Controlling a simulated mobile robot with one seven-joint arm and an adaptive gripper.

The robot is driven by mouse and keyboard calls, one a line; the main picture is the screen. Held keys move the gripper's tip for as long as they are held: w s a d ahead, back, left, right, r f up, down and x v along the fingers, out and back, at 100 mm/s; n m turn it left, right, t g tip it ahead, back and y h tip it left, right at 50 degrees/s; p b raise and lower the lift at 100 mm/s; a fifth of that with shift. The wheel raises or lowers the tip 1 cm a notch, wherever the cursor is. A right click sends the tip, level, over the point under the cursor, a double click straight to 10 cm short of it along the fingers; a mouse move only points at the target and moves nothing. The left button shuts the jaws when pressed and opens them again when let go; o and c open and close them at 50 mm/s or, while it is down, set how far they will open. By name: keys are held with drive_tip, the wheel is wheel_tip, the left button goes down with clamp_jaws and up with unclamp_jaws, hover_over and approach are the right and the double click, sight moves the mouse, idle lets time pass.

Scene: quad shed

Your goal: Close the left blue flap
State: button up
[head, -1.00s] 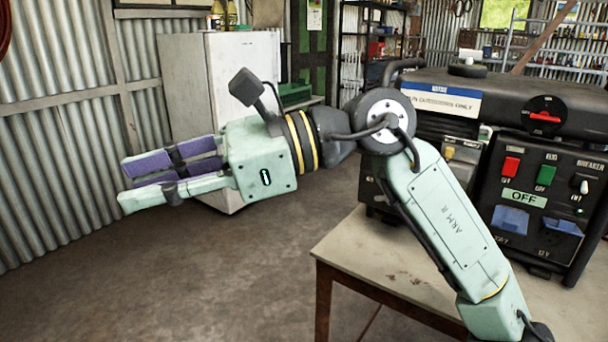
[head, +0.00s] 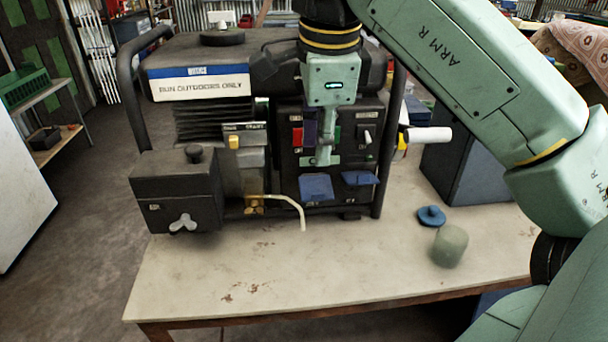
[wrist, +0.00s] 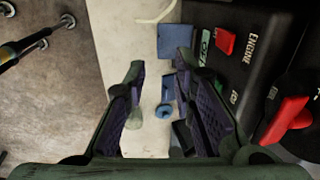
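The left blue flap (head: 316,187) sticks out, open, from the lower front of the black generator panel (head: 345,135). The right blue flap (head: 360,178) beside it also sticks out. My gripper (head: 323,150) points down in front of the panel, just above the left flap, and hides part of the switches. In the wrist view the fingers (wrist: 160,75) are spread with nothing between them. The left flap shows there past the fingertips (wrist: 171,42), apart from them as far as I can tell. The right flap is partly hidden by the right finger.
The generator stands on a pale table (head: 260,270). A blue knobbed disc (head: 431,215) and a grey-green cup (head: 449,246) sit at the right. The table's front middle is clear.

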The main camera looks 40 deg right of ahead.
sight(316, 194)
drive_tip(key=x, duration=1)
drive_tip(key=shift+s+p, duration=0.1)
drive_tip(key=shift+p, duration=0.25)
drive_tip(key=shift+c, duration=0.4)
clamp_jaws()
